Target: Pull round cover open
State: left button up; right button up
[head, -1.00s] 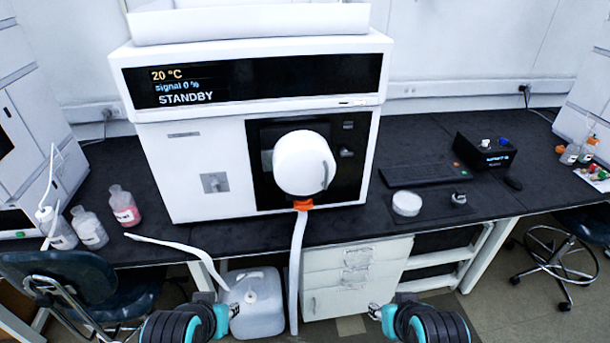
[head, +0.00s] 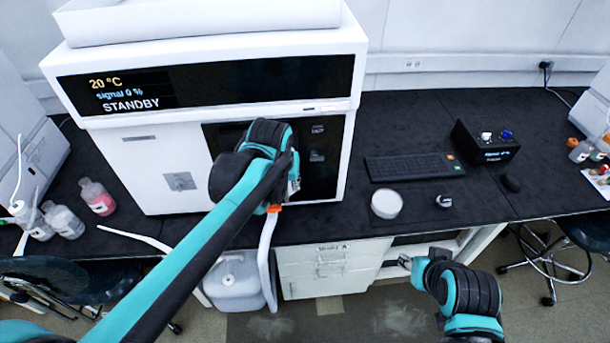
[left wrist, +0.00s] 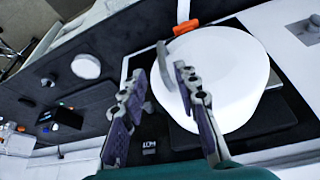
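The round cover (left wrist: 235,75) is a white disc on the black front panel (head: 318,165) of the white instrument (head: 165,165). It looks closed against the panel. Its curved grey handle (left wrist: 164,66) shows at the disc's edge in the left wrist view. My left gripper (left wrist: 160,76) is open, its two fingers on either side of the handle in that picture; contact cannot be made out. In the head view my left arm hides the cover. My right gripper (head: 406,263) is in front of the bench, away from the instrument; its finger opening is too small to tell.
An orange fitting (head: 273,208) with a white hose (head: 265,255) hangs below the cover. A white round dish (head: 386,204) and a small dark knob (head: 444,200) lie to the right, before a keyboard (head: 414,167). Bottles (head: 97,198) stand at left.

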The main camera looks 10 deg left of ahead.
aim_at(286, 191)
pick_arm(q)
jog(key=b+x, duration=0.2)
jog(key=x, duration=0.4)
jog(key=shift+a+f, duration=0.1)
jog(key=shift+f, duration=0.15)
jog(key=shift+a+f, duration=0.1)
jog(key=shift+f, duration=0.25)
jog(key=shift+w, duration=0.1)
grip_shut()
